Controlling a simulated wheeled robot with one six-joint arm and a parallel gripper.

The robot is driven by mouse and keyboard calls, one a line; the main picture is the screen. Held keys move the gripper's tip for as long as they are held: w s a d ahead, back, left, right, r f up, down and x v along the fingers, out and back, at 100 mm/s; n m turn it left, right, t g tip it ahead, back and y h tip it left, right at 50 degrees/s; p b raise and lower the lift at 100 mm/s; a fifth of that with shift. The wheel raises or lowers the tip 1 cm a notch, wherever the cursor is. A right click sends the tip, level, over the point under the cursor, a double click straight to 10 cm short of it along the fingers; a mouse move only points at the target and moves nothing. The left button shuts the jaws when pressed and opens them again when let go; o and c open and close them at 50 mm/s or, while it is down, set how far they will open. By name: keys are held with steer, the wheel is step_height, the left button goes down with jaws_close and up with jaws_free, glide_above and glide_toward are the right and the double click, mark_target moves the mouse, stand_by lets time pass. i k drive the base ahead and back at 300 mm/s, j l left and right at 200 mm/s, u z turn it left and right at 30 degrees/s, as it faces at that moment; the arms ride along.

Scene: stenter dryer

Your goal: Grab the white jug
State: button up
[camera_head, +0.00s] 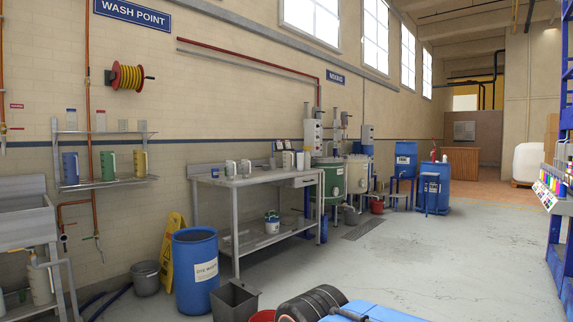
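Several pale jug-like containers stand upright on the steel workbench (262,181) along the wall. One whitish jug (231,169) stands near the left of the bench top, and another (246,167) stands close to its right. More pale vessels (288,160) stand further right, near the bench's far end. They are small in the view, so I cannot tell which one is the white jug of the task. My gripper is not in view.
A wall shelf (105,183) holds blue, green and yellow jugs. A blue drum (196,272), yellow floor sign (173,240) and grey bin (235,300) stand before the bench's left end. Black, tyre-like rounds (312,304) lie at the bottom. The floor (440,265) at right is open.

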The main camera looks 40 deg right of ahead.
mark_target(286, 155)
steer(key=i+l+z, duration=0.25)
steer(key=z, duration=0.15)
steer(key=i+l+z, duration=0.5)
steer(key=z, duration=0.3)
steer(key=i+z, duration=1.3)
steer(key=i, duration=1.15)
steer(key=i+j+u, duration=0.1)
steer(key=i+u, duration=0.85)
steer(key=u, duration=0.2)
steer(key=i+l+u, duration=0.15)
steer(key=i+u, duration=0.2)
steer(key=i+j+u, duration=0.2)
steer(key=i+u, duration=0.15)
steer(key=i+j+u, duration=0.1)
steer(key=i+u, duration=0.2)
steer(key=i, duration=0.15)
steer(key=i+u, duration=0.35)
